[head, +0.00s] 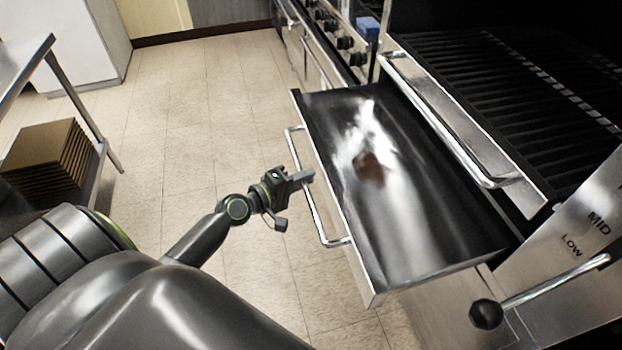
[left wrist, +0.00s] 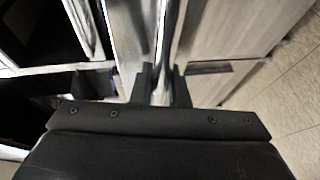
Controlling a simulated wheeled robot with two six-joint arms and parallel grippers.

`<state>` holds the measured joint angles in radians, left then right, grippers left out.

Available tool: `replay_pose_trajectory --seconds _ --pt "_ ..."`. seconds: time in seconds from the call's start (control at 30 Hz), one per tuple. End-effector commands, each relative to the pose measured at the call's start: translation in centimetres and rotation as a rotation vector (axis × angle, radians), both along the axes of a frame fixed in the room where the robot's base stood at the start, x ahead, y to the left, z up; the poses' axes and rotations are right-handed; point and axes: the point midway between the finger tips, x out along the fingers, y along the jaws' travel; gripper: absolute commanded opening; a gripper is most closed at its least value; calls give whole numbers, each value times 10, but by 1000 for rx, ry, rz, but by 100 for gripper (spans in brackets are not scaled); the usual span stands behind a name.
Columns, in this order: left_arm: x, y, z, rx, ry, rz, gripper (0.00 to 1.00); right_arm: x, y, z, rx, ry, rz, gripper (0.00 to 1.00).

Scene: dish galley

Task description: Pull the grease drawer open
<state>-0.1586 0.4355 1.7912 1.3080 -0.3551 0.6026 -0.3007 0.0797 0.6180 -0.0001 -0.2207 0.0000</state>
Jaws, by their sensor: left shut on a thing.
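The grease drawer (head: 425,215) stands pulled well out from under the grill in the head view, its dark, shiny tray showing. Its steel bar handle (head: 321,222) runs along the front face. My left gripper (head: 303,177) is at the middle of this handle, shut on it. In the left wrist view the two dark fingers (left wrist: 161,88) sit on either side of the bright handle bar (left wrist: 161,50). The exact finger contact is partly hidden. My right gripper is not in view.
The grill grate (head: 510,80) lies above and behind the drawer, with a second steel bar (head: 450,120) along its front. A lever with a black knob (head: 486,314) is at lower right. A steel table (head: 28,60) stands left. Tiled floor (head: 200,100) is clear between.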

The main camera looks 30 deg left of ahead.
Motion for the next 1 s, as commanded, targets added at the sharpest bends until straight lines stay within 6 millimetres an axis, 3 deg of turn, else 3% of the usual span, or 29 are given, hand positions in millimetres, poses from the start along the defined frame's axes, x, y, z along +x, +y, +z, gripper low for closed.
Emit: replay_pose_trajectory --seconds 0.53,0.57,0.7,1.0 --pt "-5 4 -1 1 3 -1 0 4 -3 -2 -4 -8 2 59" --pt "-5 4 -1 1 3 -1 18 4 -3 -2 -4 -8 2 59" --pt "-5 4 -1 2 2 0 36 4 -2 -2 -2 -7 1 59" --pt "-5 4 0 1 1 0 36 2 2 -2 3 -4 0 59"
